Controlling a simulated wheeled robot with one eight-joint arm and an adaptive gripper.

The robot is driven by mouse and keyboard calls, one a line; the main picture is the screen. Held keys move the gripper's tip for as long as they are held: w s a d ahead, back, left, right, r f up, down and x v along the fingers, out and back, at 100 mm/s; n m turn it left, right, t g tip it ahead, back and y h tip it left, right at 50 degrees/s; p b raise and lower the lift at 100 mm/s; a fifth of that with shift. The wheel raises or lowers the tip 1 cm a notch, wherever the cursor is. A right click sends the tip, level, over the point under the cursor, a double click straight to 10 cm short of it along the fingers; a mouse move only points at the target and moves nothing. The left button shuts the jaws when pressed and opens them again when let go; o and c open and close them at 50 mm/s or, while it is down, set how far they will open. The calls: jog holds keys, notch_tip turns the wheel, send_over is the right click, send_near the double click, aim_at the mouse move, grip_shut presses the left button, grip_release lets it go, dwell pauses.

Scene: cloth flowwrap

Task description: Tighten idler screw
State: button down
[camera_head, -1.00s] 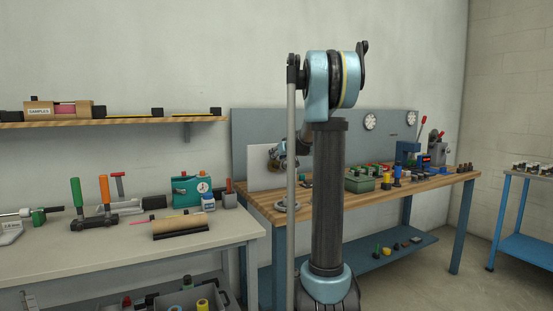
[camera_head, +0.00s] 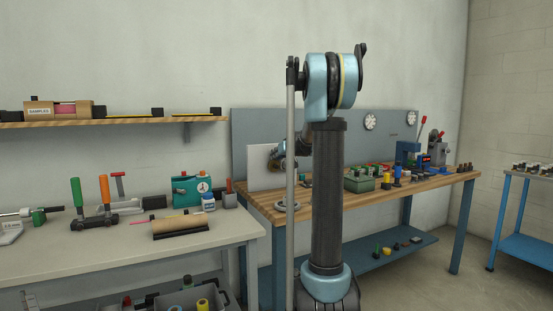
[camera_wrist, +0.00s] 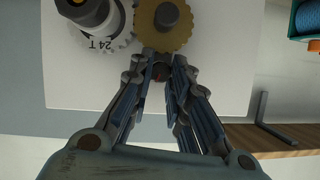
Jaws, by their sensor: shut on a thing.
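The wooden bench (camera_head: 440,182) holds several small parts, a green box (camera_head: 359,181) and a blue press to the right. A grey bench (camera_head: 60,253) with clamps, a teal gauge box (camera_head: 186,191) and a brown roll stands left. A shelf (camera_head: 130,123) hangs above it.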

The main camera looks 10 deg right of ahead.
jog(key=shift+d+m+y, duration=0.2)
jog(key=shift+m+y, duration=0.7)
jog(key=shift+m, duration=0.3)
jog(key=c, duration=1.5)
grip_release()
jog(key=v, duration=1.1)
jog(key=shift+s+d+r, duration=0.2)
jog(key=shift+s+d, duration=0.05)
